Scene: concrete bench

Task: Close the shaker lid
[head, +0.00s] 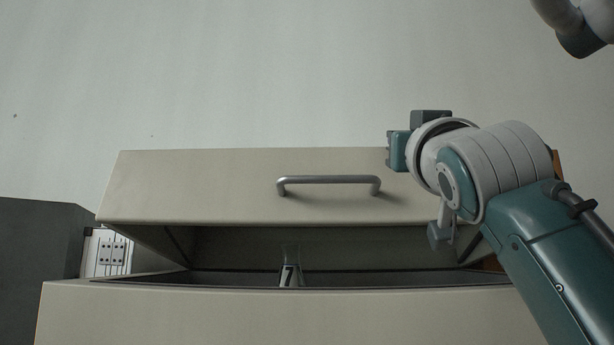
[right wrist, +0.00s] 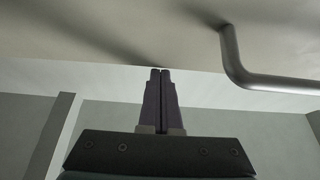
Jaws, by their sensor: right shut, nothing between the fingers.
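The shaker (head: 280,312) is a wide beige box at the bottom of the head view. Its beige lid (head: 220,190) with a grey bar handle (head: 328,180) is raised, leaving a dark gap above the base. The handle also shows in the right wrist view (right wrist: 235,62). My right arm reaches in front of the lid's right part; its fingers are not clear in the head view. In the right wrist view my right gripper (right wrist: 160,70) is shut and empty, its tips by the lid's edge, beside the handle. Contact with the lid cannot be told. My left gripper is not in view.
A small clear vessel with a black-and-white mark (head: 290,274) stands inside the shaker, partly hidden by the front wall. A white panel with sockets (head: 112,252) and a dark grey block (head: 38,245) are at the left. Plain wall fills the space above the lid.

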